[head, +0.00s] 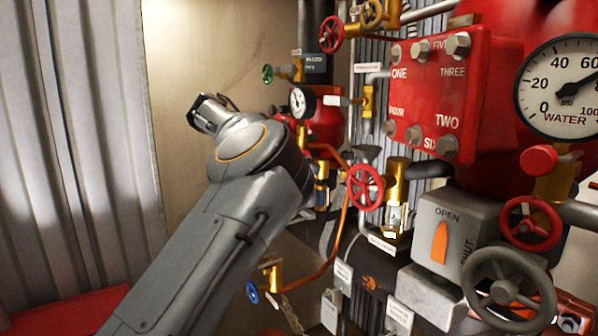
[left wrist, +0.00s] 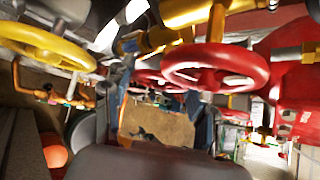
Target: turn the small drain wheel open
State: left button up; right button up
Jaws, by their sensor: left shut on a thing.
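My left arm (head: 215,235) rises from the lower left in the head view and ends in front of the pipework. Its fingers cannot be made out there. In the left wrist view a dark grey rounded part of mine fills the bottom edge. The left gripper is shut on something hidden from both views. I cannot tell which wheel is the drain wheel. Small handwheels in the head view are a red one (head: 365,187), a blue one (head: 252,293) and a green one (head: 267,74). The left wrist view shows a red wheel (left wrist: 215,67) and a yellow wheel (left wrist: 45,45) close by. My right gripper is not seen.
A red numbered box (head: 440,95), a water gauge (head: 562,85), a grey OPEN/SHUT box (head: 440,235) and a large grey wheel (head: 508,288) crowd the right. A copper pipe (head: 338,222) curves beside my arm. Corrugated wall (head: 70,130) stands at left.

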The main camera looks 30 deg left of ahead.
pick_arm(q)
jog(key=n+h, duration=0.3)
jog(key=h, duration=0.1)
jog(key=shift+a+h, duration=0.1)
jog(key=shift+h, duration=0.3)
jog(key=n+h, duration=0.3)
jog(key=shift+f+t+b, duration=0.15)
jog(key=shift+t+b, duration=0.15)
jog(key=shift+b, duration=0.1)
jog(key=shift+n, duration=0.3)
jog(key=o, duration=1.2)
